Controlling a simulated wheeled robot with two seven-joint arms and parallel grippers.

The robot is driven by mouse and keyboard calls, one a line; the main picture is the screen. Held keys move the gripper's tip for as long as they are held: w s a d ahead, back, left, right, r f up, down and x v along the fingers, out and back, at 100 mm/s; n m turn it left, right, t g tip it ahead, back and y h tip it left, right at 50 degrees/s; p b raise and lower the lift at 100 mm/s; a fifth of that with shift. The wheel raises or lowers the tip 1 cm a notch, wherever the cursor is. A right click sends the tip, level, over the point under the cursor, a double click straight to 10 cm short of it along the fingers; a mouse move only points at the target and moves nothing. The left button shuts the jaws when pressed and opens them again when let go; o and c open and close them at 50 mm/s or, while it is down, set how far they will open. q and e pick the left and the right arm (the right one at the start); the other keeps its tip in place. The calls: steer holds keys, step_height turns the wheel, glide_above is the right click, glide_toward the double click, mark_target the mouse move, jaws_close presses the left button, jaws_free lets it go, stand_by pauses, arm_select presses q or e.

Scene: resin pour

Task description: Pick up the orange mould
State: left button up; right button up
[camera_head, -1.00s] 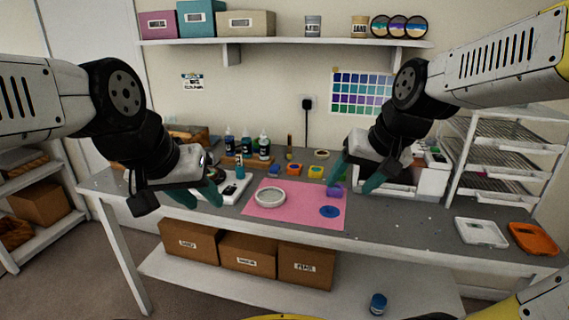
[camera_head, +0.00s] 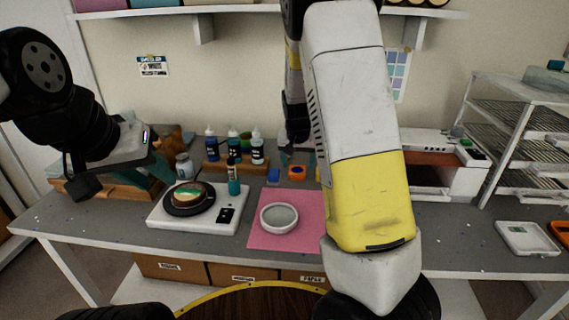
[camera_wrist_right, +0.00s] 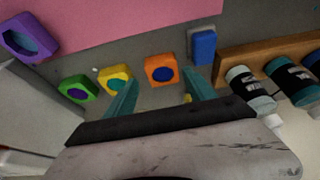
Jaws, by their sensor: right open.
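The orange mould (camera_head: 297,172) with a blue centre lies on the grey bench behind the pink mat. In the right wrist view the orange mould (camera_wrist_right: 160,69) sits between and just beyond the tips of my right gripper (camera_wrist_right: 161,78). That gripper is open and empty, its teal fingers on either side of the mould; contact cannot be made out. In the head view my right arm hides most of its own hand. My left gripper (camera_head: 152,176) hangs at the left, behind the white scale; its finger opening is unclear.
In the right wrist view, a yellow mould (camera_wrist_right: 115,80), a green mould (camera_wrist_right: 78,88) and a purple mould (camera_wrist_right: 28,40) lie left of the orange one. A blue block (camera_wrist_right: 203,46) and a wooden bottle rack (camera_wrist_right: 270,55) stand to the right. A bowl (camera_head: 279,217) rests on the pink mat (camera_head: 262,239).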

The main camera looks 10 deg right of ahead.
mark_target(297, 170)
steer(key=x, duration=0.2)
steer(key=w+x, duration=0.1)
steer(key=x, duration=0.2)
steer(key=shift+w+f, duration=0.1)
steer(key=shift+f, duration=0.05)
steer(key=c, duration=1.1)
steer(key=shift+r, duration=1.6)
steer(key=shift+s+r, duration=0.25)
steer(key=s, duration=0.5)
steer(key=s+r, duration=0.1)
steer(key=s, duration=0.9)
steer(key=shift+s+a+r, duration=0.15)
steer(key=shift+s, duration=0.15)
